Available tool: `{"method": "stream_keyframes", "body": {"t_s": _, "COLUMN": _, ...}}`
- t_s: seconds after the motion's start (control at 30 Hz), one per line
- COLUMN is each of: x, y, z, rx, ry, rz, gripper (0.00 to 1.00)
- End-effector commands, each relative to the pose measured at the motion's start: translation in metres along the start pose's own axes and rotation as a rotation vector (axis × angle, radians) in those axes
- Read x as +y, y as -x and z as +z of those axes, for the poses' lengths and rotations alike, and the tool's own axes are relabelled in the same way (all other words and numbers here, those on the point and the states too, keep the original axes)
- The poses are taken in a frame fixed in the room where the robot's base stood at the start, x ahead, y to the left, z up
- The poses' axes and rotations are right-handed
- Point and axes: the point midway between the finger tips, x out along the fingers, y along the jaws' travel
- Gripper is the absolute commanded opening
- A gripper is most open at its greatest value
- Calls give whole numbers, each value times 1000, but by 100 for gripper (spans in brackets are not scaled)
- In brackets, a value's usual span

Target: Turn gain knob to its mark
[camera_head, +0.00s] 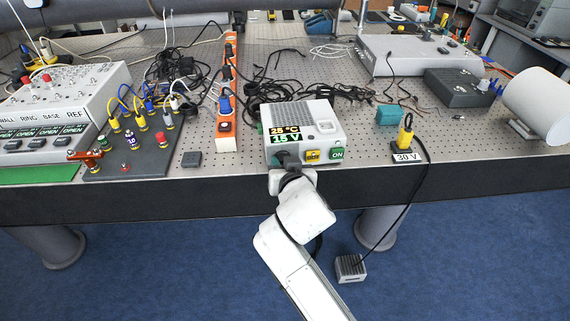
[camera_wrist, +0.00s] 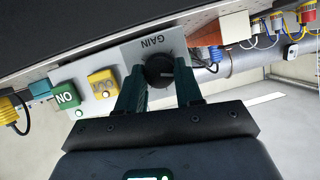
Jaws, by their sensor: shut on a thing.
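In the wrist view, the round black gain knob (camera_wrist: 158,67) sits on the box's front face beside an upside-down GAIN label (camera_wrist: 154,41). My gripper (camera_wrist: 160,76) has its two dark green fingers on either side of the knob and is shut on it. In the head view, my gripper (camera_head: 287,161) reaches the lower left of the box front and hides the knob. The knob's mark is not clear in either view.
Right of the knob, in the head view, are a yellow button (camera_head: 312,155) and a green ON button (camera_head: 337,153). An orange power strip (camera_head: 227,130) stands left of the box. A teal block (camera_head: 389,115) and a 30 V plate (camera_head: 406,157) are to the right.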

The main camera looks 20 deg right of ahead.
Motion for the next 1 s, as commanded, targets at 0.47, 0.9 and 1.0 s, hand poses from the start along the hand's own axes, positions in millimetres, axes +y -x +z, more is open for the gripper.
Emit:
{"method": "stream_keyframes", "body": {"t_s": 0.47, "x": -5, "y": -1, "z": 1, "rx": 1, "ry": 388, "rz": 159, "gripper": 5}}
{"method": "stream_keyframes", "body": {"t_s": 0.9, "x": -7, "y": -2, "z": 3, "rx": 2, "ry": 761, "rz": 314, "gripper": 5}}
{"method": "stream_keyframes", "body": {"t_s": 1.0, "x": -8, "y": -2, "z": 4, "rx": 3, "ry": 830, "rz": 343, "gripper": 5}}
